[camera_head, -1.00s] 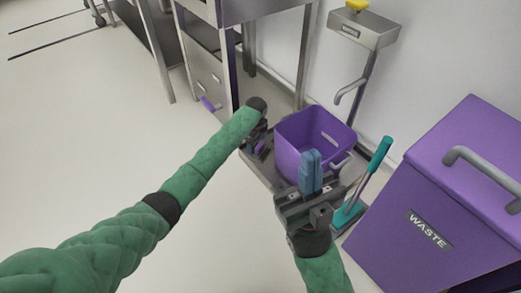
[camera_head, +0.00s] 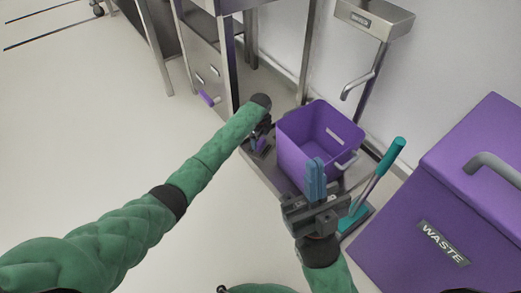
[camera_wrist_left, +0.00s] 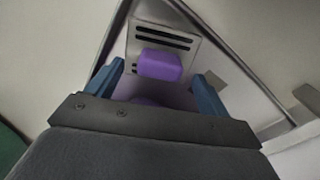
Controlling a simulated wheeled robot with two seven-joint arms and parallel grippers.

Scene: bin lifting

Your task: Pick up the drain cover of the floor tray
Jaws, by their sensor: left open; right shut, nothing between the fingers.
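The drain cover is a grey slotted plate (camera_wrist_left: 187,43) with a purple grip block (camera_wrist_left: 159,65), in the left wrist view. My left gripper (camera_wrist_left: 158,76) is open, with a blue finger on each side of the block in the picture; I cannot tell whether they touch it. In the head view my left gripper (camera_head: 259,139) is low over the left end of the metal floor tray (camera_head: 271,180), and its wrist largely hides the cover. My right gripper (camera_head: 315,178) is shut and empty, its blue fingers in front of the purple bin.
The purple bin (camera_head: 296,150) stands on the tray, right of my left gripper. A teal-handled tool (camera_head: 385,158) leans right of my right gripper. A large purple waste container (camera_head: 430,205) fills the right side. A steel table leg (camera_head: 226,70) stands behind. The left floor is clear.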

